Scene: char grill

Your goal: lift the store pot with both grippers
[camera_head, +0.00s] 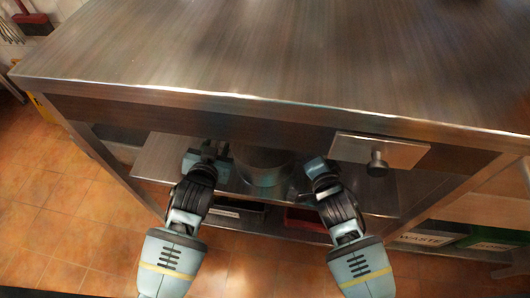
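The store pot (265,174) is a grey metal pot standing on the metal shelf under the table. Its upper part is in the shadow of the table edge. My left gripper (212,152) is at the pot's left side, close to it. My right gripper (312,172) is at the pot's right side, also close. I cannot tell whether either gripper touches the pot or its handles. The fingertips are dark and small, so their opening is unclear.
The steel tabletop (270,50) overhangs the pot. A drawer front with a round knob (377,165) sticks out at right. The lower shelf (158,160) has bare room at left. A red bin (305,218) and bins marked WASTE (425,239) stand below.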

